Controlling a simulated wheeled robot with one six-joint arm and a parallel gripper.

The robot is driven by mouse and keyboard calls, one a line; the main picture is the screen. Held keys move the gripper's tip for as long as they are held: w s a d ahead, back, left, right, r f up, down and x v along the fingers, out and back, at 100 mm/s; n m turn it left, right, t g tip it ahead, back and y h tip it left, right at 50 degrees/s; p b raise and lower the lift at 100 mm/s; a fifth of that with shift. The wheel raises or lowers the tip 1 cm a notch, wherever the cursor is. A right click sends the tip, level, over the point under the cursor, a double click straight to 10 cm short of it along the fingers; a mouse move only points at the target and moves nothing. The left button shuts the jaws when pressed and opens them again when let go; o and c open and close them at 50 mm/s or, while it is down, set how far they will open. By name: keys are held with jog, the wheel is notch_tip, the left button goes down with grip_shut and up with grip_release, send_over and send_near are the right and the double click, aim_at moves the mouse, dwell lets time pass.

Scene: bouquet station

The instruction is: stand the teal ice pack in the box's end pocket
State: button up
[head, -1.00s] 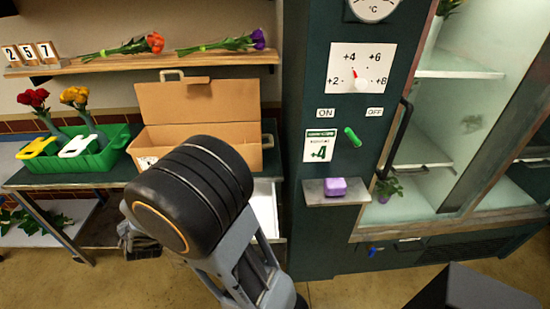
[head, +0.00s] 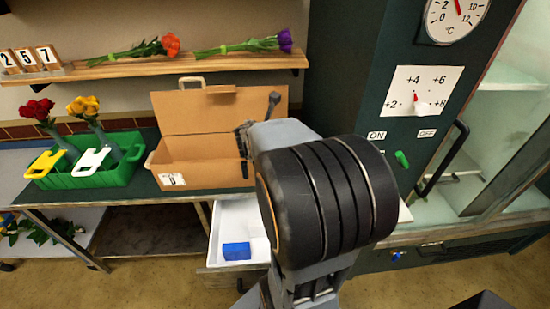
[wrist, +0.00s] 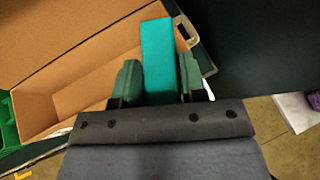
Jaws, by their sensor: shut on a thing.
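The teal ice pack (wrist: 157,52) stands out between the two fingers of my gripper (wrist: 159,82) in the wrist view. My gripper is shut on it. The open cardboard box (head: 185,176) is on the counter, and it also shows in the wrist view (wrist: 62,62). The pack overlaps the box's right end there, near the end handle (wrist: 186,30). In the head view my gripper (head: 243,148) is at the box's right end, partly hidden by my arm. I cannot make out the pack there, nor the end pocket, nor how deep the pack sits.
A green crate (head: 85,178) with flowers and two handled tags stands left of the box. An open white drawer (head: 228,218) below the counter holds a blue block (head: 236,250). A shelf (head: 190,68) with flowers runs above. A dark green cabinet (head: 345,75) stands to the right.

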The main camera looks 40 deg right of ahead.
jog(key=a+f+b+x, duration=0.1)
jog(key=x, duration=1.5)
jog(key=shift+w+d, duration=0.25)
jog(key=shift+w, duration=0.15)
notch_tip(320, 180, down, 3)
jog(key=shift+a+f+b, duration=0.1)
jog(key=shift+f+b, duration=0.1)
jog(key=shift+b, duration=0.1)
grip_shut()
jog(key=shift+w+f+b, duration=0.2)
jog(key=shift+f+b, duration=0.2)
jog(key=shift+b, duration=0.1)
jog(key=shift+f+b, duration=0.25)
jog(key=shift+b, duration=0.1)
